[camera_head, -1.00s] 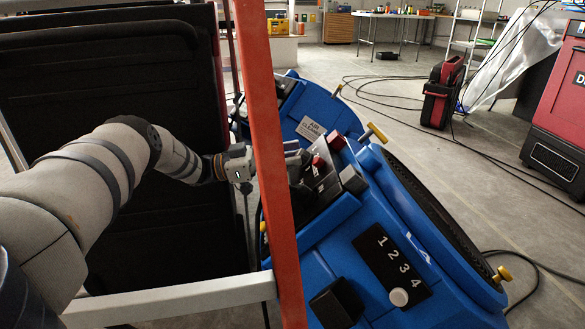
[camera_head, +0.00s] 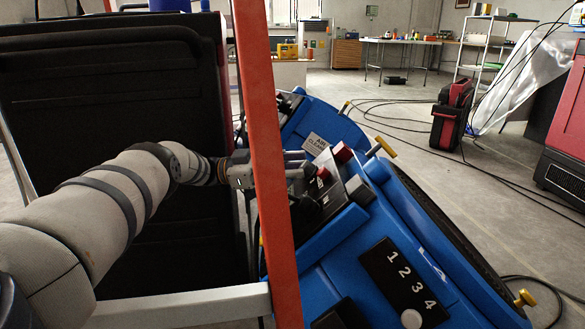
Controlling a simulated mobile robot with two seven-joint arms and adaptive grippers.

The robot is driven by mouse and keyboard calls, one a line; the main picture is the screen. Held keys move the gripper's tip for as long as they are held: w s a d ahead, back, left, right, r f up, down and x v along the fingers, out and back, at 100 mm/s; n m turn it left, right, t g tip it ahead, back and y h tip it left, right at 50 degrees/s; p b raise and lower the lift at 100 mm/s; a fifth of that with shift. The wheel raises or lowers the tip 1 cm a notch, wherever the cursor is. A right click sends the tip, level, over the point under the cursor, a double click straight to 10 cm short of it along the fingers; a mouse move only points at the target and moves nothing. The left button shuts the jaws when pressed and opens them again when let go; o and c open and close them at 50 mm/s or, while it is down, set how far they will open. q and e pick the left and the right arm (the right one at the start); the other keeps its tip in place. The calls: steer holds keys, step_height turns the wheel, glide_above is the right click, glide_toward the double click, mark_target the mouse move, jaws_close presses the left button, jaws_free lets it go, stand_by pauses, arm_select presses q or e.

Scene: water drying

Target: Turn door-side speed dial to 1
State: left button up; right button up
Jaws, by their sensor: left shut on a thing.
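A tilted blue machine (camera_head: 385,200) fills the middle right, with a dark control panel (camera_head: 335,205) on its upper face. My left gripper (camera_head: 302,165) reaches in from the left, behind an orange-red post that hides part of it. Its fingers come out right of the post at the panel's upper left edge, shut on a dark dial there that is mostly hidden. Two red knobs, one larger (camera_head: 343,152) and one smaller (camera_head: 323,173), sit just right of the fingers. My right gripper is out of view.
The orange-red post (camera_head: 262,130) and a pale crossbar (camera_head: 185,305) stand close in front. A large black panel (camera_head: 120,90) is behind my left arm. Cables and a red-black case (camera_head: 452,115) lie on the floor at right.

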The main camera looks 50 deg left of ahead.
arm_select(q)
steer(key=o, duration=1.2)
steer(key=shift+f, duration=0.1)
steer(key=shift+c, duration=0.2)
step_height(320, 180, up, 10)
